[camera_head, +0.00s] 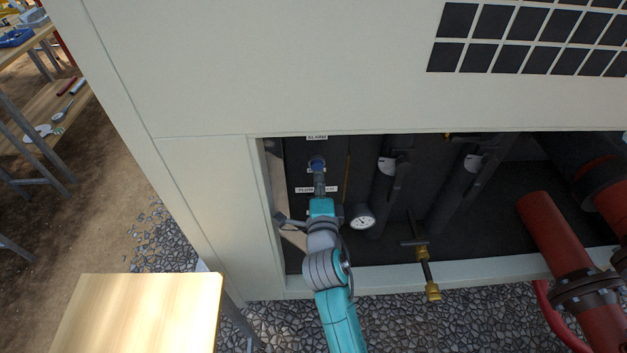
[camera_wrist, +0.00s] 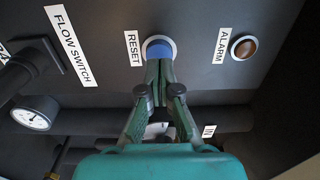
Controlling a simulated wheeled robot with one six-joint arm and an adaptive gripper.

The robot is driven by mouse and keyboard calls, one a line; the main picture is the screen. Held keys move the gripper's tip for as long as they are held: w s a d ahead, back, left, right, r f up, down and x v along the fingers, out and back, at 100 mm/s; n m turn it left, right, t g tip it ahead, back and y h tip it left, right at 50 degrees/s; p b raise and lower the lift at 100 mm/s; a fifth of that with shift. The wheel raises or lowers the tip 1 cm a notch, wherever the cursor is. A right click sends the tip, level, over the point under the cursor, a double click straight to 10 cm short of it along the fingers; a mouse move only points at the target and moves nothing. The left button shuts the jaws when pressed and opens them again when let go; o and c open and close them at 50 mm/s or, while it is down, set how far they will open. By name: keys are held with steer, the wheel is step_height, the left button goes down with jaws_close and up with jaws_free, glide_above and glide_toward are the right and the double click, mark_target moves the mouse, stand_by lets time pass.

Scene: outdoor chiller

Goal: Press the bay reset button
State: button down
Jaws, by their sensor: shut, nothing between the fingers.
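The blue reset button (camera_wrist: 159,47) sits in a pale ring on the dark panel, beside a white RESET label (camera_wrist: 134,48) in the wrist view. My gripper (camera_wrist: 159,64) is shut and empty, with its fingertips at the lower part of the button, partly covering it. I cannot tell whether the tips touch it or how far it is pushed in. In the head view the button (camera_head: 316,163) shows as a small blue spot just beyond the tips of my gripper (camera_head: 318,174).
A brown alarm button (camera_wrist: 243,47) and its ALARM label (camera_wrist: 221,46) are beside the reset button. A FLOW SWITCH label (camera_wrist: 70,45) and a gauge (camera_wrist: 36,114) are to the left. The bay's pale frame (camera_head: 262,220) surrounds my arm. Dark pipes with valve handles (camera_head: 395,172) stand to the right.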

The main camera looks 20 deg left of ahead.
steer(key=shift+s+d, duration=0.15)
steer(key=shift+s, duration=0.55)
steer(key=v, duration=0.9)
steer(key=shift+s, duration=0.15)
steer(key=s+d+f+n+g+h, duration=0.1)
steer(key=s+d+f+n, duration=0.35)
steer(key=s+d, duration=0.45)
steer(key=s+d+f+n+g, duration=0.1)
steer(key=s+d+f+n, duration=0.3)
steer(key=s+d+f, duration=0.35)
steer(key=s+d+r+n+h, duration=0.2)
steer(key=s+d, duration=0.3)
steer(key=s, duration=0.5)
steer(key=s+d+r+n+h, duration=0.2)
steer(key=s+d+r+n, duration=0.2)
steer(key=s, duration=0.7)
steer(key=shift+d+r+h, duration=0.3)
steer(key=shift+d+r, duration=0.45)
steer(key=shift+d, duration=0.4)
